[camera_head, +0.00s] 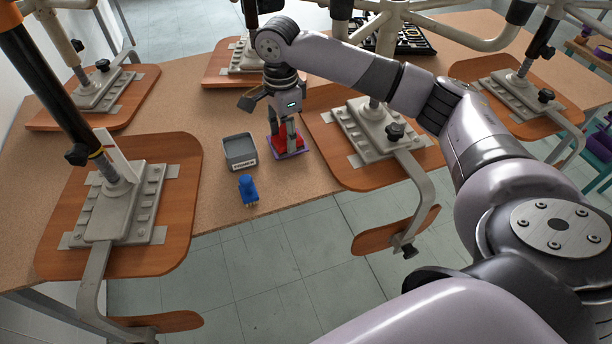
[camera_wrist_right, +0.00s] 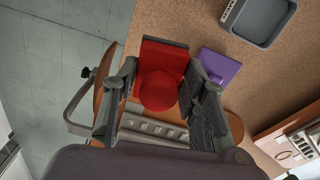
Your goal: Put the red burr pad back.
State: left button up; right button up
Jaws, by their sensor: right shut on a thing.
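The red burr pad (camera_head: 274,143) is a red block with a round knob, which shows clearly in the right wrist view (camera_wrist_right: 160,90). My right gripper (camera_head: 284,138) has its fingers on both sides of the red pad and is shut on it. A flat purple square (camera_head: 293,152) lies on the table under and around the pad in the head view. In the wrist view the purple square (camera_wrist_right: 220,68) shows beside the pad, partly hidden by a finger. The pad appears to be above the table; the exact gap cannot be told. My left gripper is not in view.
A grey labelled tray (camera_head: 240,165) stands left of the gripper, and a blue object (camera_head: 248,188) stands near the table's front edge. Upturned wooden chair seats (camera_head: 350,178) with metal frames flank this spot on both sides. Bare tabletop (camera_head: 215,125) shows behind the tray.

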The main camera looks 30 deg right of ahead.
jog(key=shift+m, duration=0.8)
jog(key=d+f, duration=0.1)
jog(key=f, duration=0.2)
jog(key=s+d+f, duration=0.1)
jog(key=f, duration=0.3)
jog(key=d+f, duration=0.2)
jog(key=f, duration=0.1)
jog(key=shift+s+f, duration=0.15)
jog(key=shift+s, duration=0.15)
jog(key=shift+f, duration=2)
jog(key=o, duration=1.1)
jog(key=shift+f, duration=0.15)
notch_tip(320, 180, up, 8)
jog(key=shift+f, duration=0.1)
